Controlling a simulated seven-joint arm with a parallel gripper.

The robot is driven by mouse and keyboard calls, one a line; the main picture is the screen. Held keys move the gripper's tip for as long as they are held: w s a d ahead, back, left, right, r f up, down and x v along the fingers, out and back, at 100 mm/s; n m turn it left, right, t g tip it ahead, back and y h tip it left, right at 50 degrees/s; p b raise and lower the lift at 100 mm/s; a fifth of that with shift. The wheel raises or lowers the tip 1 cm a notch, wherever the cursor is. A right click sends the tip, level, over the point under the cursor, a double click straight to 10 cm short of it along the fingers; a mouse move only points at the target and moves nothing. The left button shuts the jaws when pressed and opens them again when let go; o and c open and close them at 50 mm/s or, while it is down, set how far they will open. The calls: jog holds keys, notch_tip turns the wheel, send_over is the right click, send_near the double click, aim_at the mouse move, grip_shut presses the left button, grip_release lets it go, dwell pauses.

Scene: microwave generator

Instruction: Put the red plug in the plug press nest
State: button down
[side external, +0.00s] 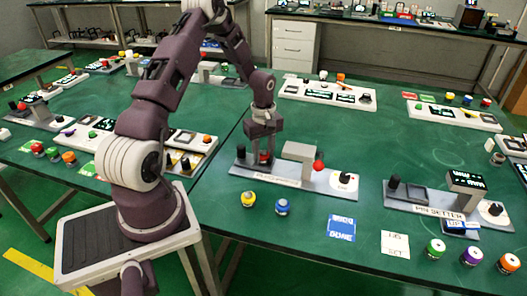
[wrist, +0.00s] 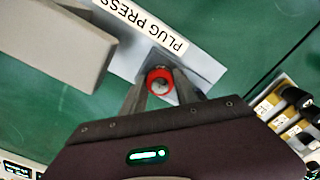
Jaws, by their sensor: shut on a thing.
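The red plug (side external: 265,157) is between the fingers of my gripper (side external: 263,148), low over the left part of the plug press (side external: 285,180). In the wrist view the plug shows as a red ring with a pale centre (wrist: 160,75), with a finger of my gripper (wrist: 161,88) on each side. My gripper is shut on it. The plug press has a grey base plate, a grey raised head (side external: 299,151) and a red ball (side external: 319,165). The nest is hidden under the plug and fingers. I cannot tell whether the plug is seated or just above it.
A black knob (side external: 241,152) stands left of my gripper. Yellow (side external: 248,199) and blue (side external: 282,207) plugs stand in front. The pin setter (side external: 445,208) stands on the right.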

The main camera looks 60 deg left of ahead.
aim_at(264, 152)
jog(key=c, duration=0.9)
grip_release()
jog(key=shift+o, duration=0.2)
notch_tip(264, 152, up, 7)
jog(key=shift+d+r, duration=0.1)
jog(key=s+d+r+m+t+y, duration=0.15)
jog(key=d+r+m, duration=0.45)
jog(key=d+r, duration=0.6)
jog(key=s+d+r+m+t, duration=0.1)
jog(key=s+d+r+m, duration=0.2)
jog(key=s, duration=0.3)
jog(key=s+d+r+m+t+h, duration=0.1)
jog(key=s+d+r+m, duration=0.3)
jog(key=s+d+m, duration=0.1)
jog(key=s+d+r+m+t, duration=0.2)
jog(key=s+d+r+m, duration=0.1)
jog(key=s, duration=0.5)
jog(key=shift+d+r+m, duration=0.25)
jog(key=shift+d+m, duration=0.25)
jog(key=shift+d, duration=0.55)
